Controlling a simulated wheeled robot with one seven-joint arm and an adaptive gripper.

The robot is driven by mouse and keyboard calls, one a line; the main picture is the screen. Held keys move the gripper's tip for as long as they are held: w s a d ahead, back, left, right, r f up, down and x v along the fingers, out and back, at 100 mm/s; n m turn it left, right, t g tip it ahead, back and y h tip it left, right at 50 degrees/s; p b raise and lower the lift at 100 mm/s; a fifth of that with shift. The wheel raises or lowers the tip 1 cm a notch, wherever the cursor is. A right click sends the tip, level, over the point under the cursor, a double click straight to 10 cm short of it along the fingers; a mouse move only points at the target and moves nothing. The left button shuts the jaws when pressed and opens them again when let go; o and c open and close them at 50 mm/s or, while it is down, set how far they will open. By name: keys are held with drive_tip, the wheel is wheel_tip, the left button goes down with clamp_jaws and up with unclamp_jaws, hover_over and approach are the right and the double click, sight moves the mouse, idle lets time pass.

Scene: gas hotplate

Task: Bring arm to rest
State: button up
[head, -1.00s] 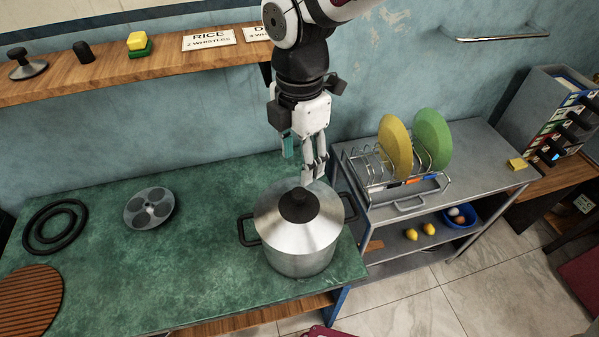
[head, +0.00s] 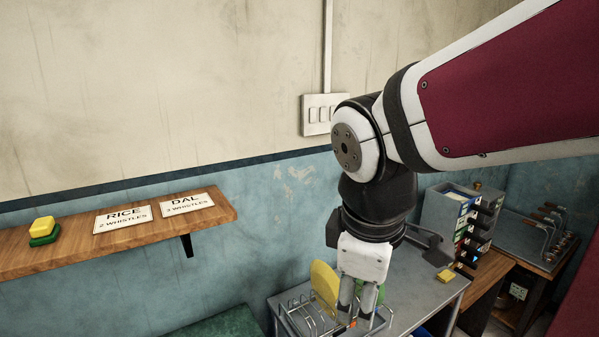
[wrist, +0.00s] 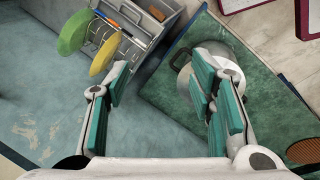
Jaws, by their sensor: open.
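My gripper (head: 357,298) hangs pointing down in the head view, in front of the dish rack (head: 300,315). In the wrist view my gripper (wrist: 165,100) has its two teal-padded fingers wide apart with nothing between them. The steel pot (wrist: 215,65) stands on the green counter (wrist: 265,75) beyond the right finger, partly hidden by it and apart from it as far as I can tell. The pot is out of the head view.
A yellow plate (head: 325,288) and a green plate (wrist: 74,32) stand in the rack on the grey side table (head: 425,282). A wooden shelf (head: 60,250) with RICE and DAL cards runs along the wall. A drawer unit (head: 447,215) stands to the right.

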drive_tip(key=s+d+r+m+t, duration=0.2)
drive_tip(key=s+d+m, duration=0.6)
drive_tip(key=m, duration=0.5)
drive_tip(key=shift+s+d+r+t+y, duration=0.2)
drive_tip(key=shift+d+r+t+y, duration=0.15)
drive_tip(key=shift+d, duration=0.9)
